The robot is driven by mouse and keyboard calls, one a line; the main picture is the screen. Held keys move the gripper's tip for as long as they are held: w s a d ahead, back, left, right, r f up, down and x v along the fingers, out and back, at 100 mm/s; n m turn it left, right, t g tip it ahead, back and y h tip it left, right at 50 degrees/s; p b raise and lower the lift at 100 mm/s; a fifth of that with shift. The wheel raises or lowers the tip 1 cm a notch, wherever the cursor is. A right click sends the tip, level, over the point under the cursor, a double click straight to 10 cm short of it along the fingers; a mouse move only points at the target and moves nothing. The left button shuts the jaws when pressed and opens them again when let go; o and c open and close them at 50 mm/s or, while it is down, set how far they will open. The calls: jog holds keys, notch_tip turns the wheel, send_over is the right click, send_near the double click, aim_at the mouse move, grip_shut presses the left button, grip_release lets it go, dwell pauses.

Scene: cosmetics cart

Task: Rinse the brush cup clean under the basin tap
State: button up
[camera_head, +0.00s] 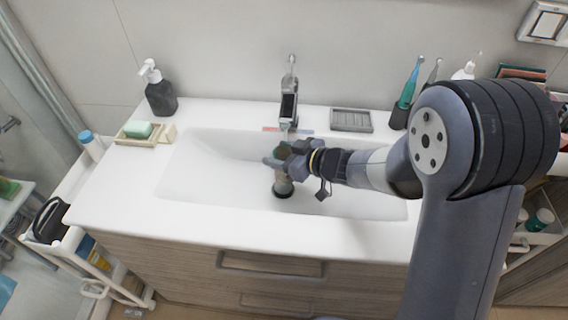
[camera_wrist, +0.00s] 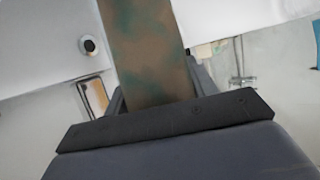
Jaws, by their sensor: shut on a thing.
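My gripper (camera_head: 275,161) is shut on the brush cup (camera_head: 283,185), a stained brown-green cup held over the white basin (camera_head: 200,182). In the wrist view the cup (camera_wrist: 148,50) fills the middle, with brown and green blotches on its side. The basin tap (camera_head: 289,105) stands at the back of the basin, just behind the cup. I cannot tell whether water is running. The cup's lower end is near the dark drain (camera_head: 284,193); I cannot tell whether they touch.
A black soap pump (camera_head: 160,95) and a green soap on a dish (camera_head: 138,130) stand at the left. A grey tray (camera_head: 351,120) and a toothbrush holder (camera_head: 400,116) are at the right. A white cart (camera_head: 80,245) stands left of the counter. The basin's left part is clear.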

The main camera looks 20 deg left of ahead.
jog(key=w, duration=0.1)
jog(key=w+a+p, duration=0.1)
jog(key=w, duration=0.1)
jog(key=w+a+p, duration=0.1)
jog(key=shift+w+a, duration=0.15)
jog(key=shift+w, duration=0.25)
dwell(1.4)
jog(key=shift+s+d+b, duration=0.1)
jog(key=shift+s+d, duration=0.3)
jog(key=shift+s, duration=0.5)
jog(key=shift+s+d+b, duration=0.15)
jog(key=shift+s+d, duration=0.3)
jog(key=shift+s, duration=0.4)
jog(key=shift+s+d+b, duration=0.1)
jog(key=shift+s+d, duration=0.3)
jog(key=shift+s, duration=0.5)
jog(key=s+d+r+p, duration=0.2)
jog(key=s+r+p, duration=0.2)
jog(key=r, duration=0.2)
jog(key=shift+s+p, duration=0.25)
jog(key=shift+p, duration=0.05)
